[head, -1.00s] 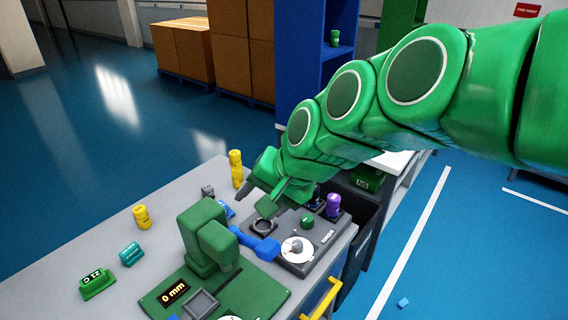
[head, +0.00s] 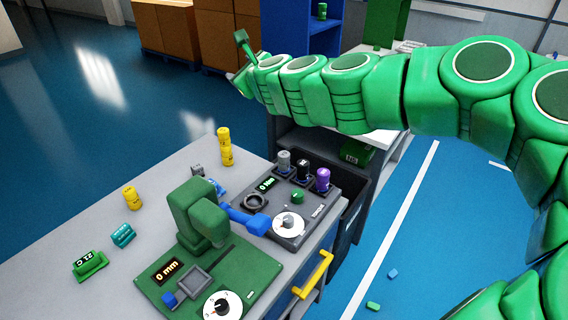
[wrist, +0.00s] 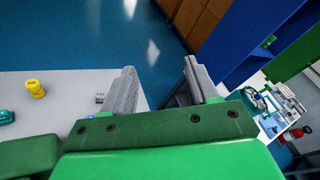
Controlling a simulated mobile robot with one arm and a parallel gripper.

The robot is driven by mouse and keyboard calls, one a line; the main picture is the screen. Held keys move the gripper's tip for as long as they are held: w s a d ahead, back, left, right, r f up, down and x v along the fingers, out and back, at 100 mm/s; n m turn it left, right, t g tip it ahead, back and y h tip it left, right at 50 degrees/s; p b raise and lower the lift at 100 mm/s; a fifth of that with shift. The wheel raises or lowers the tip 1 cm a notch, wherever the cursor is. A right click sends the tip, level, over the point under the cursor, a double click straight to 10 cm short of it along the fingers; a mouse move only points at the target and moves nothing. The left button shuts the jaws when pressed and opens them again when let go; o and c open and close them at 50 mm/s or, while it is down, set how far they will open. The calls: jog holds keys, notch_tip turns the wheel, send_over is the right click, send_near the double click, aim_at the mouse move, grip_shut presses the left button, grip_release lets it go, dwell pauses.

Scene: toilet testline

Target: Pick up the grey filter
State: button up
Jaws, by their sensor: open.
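A grey cylinder (head: 284,160), which looks like the grey filter, stands upright at the back left of the dark grey test unit (head: 322,208). It is beside a black cylinder (head: 303,171) and a purple cylinder (head: 322,180). My gripper (head: 240,62) is raised well above and beyond the table, apart from the grey cylinder. In the wrist view my gripper (wrist: 163,86) has its two grey fingers spread with nothing between them. The grey cylinder cannot be made out in the wrist view.
Stacked yellow cylinders (head: 226,148), a single yellow cylinder (head: 131,198) and a small grey piece (head: 197,170) stand on the grey table (head: 80,215). A green press (head: 200,212) with a blue part (head: 248,220) is beside the unit. A blue shelf (head: 290,28) stands behind.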

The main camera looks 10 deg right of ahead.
aim_at(284, 155)
jog(key=w+d+f+m+g+h, duration=0.2)
jog(key=w+d+f+m+h, duration=0.3)
jog(key=d+f+m+h, duration=0.6)
notch_tip(284, 155, down, 22)
jog(key=m+y, duration=0.1)
jog(key=y, duration=0.2)
jog(key=shift+a+x, duration=0.25)
jog(key=shift+x, duration=1.7)
jog(key=shift+a+x, duration=0.2)
jog(key=shift+x, duration=1.75)
jog(key=shift+f, duration=0.1)
jog(key=c, duration=0.8)
jog(key=shift+o, duration=0.2)
